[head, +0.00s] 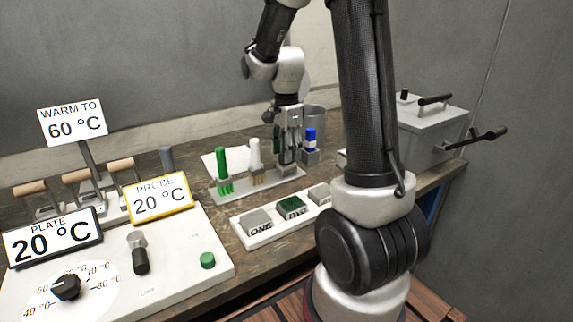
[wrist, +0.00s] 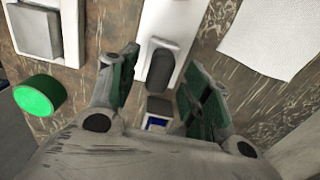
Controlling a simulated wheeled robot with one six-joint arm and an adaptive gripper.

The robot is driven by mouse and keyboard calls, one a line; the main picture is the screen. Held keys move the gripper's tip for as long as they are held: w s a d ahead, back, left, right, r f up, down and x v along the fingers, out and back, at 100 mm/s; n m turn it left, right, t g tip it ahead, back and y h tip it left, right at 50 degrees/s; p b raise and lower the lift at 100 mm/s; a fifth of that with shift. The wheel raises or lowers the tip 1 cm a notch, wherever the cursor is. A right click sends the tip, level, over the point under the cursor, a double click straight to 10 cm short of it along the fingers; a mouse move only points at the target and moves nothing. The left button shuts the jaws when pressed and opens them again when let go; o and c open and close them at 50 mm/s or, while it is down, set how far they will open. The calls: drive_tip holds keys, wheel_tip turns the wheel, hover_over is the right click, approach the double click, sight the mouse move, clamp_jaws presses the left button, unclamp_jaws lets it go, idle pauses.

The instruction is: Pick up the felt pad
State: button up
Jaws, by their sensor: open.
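The felt pad appears to be the dark grey, rounded piece (wrist: 163,60) at the end of the white rack, seen in the wrist view between and slightly ahead of my fingers. In the head view, my gripper (head: 289,135) hangs pointing down over the right end of that rack (head: 262,187) and largely hides the piece. In the wrist view my gripper (wrist: 152,95) is open, its green-padded fingers apart on either side, with nothing clearly held. I cannot tell how deep the fingertips reach beside the piece.
A green brush (head: 222,172) and a white brush (head: 255,160) stand left on the rack. A blue-and-white item (head: 311,140) stands close right of my gripper. A tray of blocks (head: 262,239) lies in front. White paper (wrist: 272,35) lies nearby.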

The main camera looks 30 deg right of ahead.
drive_tip(key=shift+f, duration=0.95)
clamp_jaws()
wheel_tip(320, 180, up, 10)
drive_tip(key=shift+r, duration=0.1)
